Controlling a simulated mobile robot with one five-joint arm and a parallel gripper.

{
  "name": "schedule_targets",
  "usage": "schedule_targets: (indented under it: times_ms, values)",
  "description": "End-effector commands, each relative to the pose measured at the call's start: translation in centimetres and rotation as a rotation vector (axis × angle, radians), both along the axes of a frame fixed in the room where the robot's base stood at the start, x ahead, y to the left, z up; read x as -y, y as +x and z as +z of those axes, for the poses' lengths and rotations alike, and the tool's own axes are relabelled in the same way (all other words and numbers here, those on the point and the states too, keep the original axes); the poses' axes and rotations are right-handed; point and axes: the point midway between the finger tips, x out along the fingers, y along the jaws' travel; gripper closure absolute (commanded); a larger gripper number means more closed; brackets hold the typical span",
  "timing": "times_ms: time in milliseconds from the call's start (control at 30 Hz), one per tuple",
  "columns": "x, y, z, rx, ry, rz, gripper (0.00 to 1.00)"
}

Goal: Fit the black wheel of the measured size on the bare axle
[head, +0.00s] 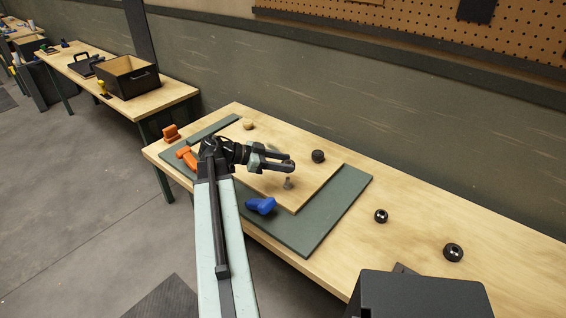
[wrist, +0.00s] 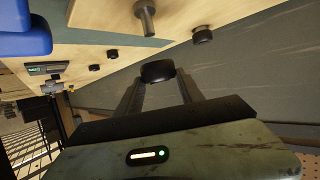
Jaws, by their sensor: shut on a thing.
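My gripper (head: 290,162) is shut on a black wheel (wrist: 157,72), seen between the fingertips in the wrist view. In the head view the fingers mostly hide this wheel. The bare axle (head: 288,183) is a short grey metal peg standing upright on the wooden board (head: 272,187). It also shows in the wrist view (wrist: 146,18), apart from the held wheel. My gripper is above the board, close to the axle in the head view. Another black wheel (head: 318,156) lies behind and to the right. Two more black wheels, one nearer (head: 381,216) and one farther right (head: 453,252), lie on the bench.
A blue object (head: 262,205) lies at the front of the green mat (head: 315,231). Orange objects (head: 187,157) and a round wooden piece (head: 248,124) are at the left. A wall stands behind the bench. Another bench with an open black box (head: 128,78) is at the back left.

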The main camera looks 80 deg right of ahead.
Motion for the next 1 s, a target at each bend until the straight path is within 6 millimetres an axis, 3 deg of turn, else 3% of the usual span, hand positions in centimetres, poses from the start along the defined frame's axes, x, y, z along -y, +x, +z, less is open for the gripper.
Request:
schedule_targets:
  times_ms: [33,233,1000]
  values:
    - [0.0,0.0,-1.3,0.000,0.000,0.000,0.97]
    - [0.0,0.0,-2.7,0.000,0.000,0.000,0.97]
    - [0.0,0.0,-2.7,0.000,0.000,0.001,0.97]
